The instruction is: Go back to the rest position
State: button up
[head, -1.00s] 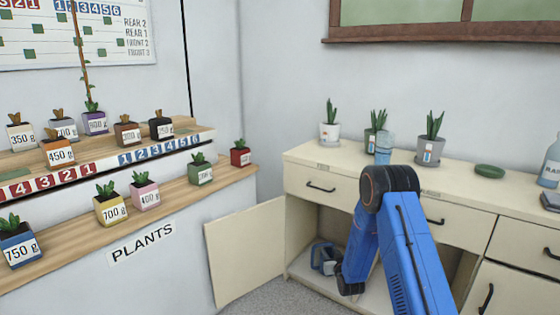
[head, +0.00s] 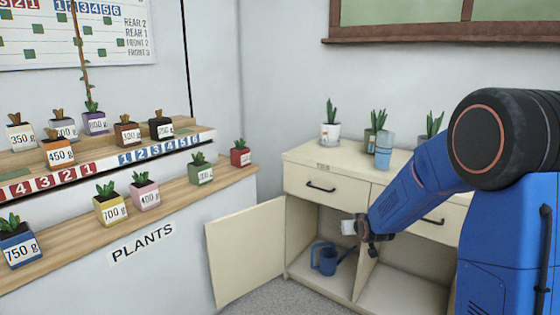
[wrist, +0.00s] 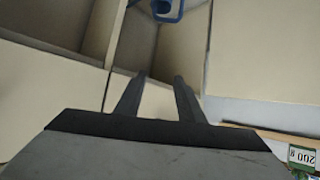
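My gripper (wrist: 160,78) shows in the wrist view with its two dark fingers apart and nothing between them. In the head view my gripper (head: 365,232) is at the end of my bent blue arm, in front of the open cabinet. A blue watering can (head: 325,260) stands inside the open cabinet compartment (head: 300,268), below and left of my gripper. Part of the watering can (wrist: 168,8) also shows at the top edge of the wrist view, beyond and apart from the fingertips.
The cabinet door (head: 247,252) stands open to the left. Potted plants and a clear blue cup (head: 384,150) stand on the counter (head: 345,157). The plant shelf (head: 80,232) with several labelled pots is at left. My arm hides the counter's right side.

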jog(key=s+d+r+g, duration=0.1)
jog(key=s+r, duration=0.3)
jog(key=s, duration=0.2)
jog(key=s+r+g, duration=0.1)
jog(key=s+r, duration=0.2)
jog(key=s, duration=0.3)
jog(key=s+r+g, duration=0.2)
jog(key=s, duration=1.7)
jog(key=s+d+r+m+g, duration=0.1)
jog(key=s+r+g, duration=0.1)
jog(key=s, duration=1.7)
jog(key=shift+d+r+h, duration=0.2)
jog(key=shift+d+h, duration=0.05)
jog(key=shift+h, duration=0.05)
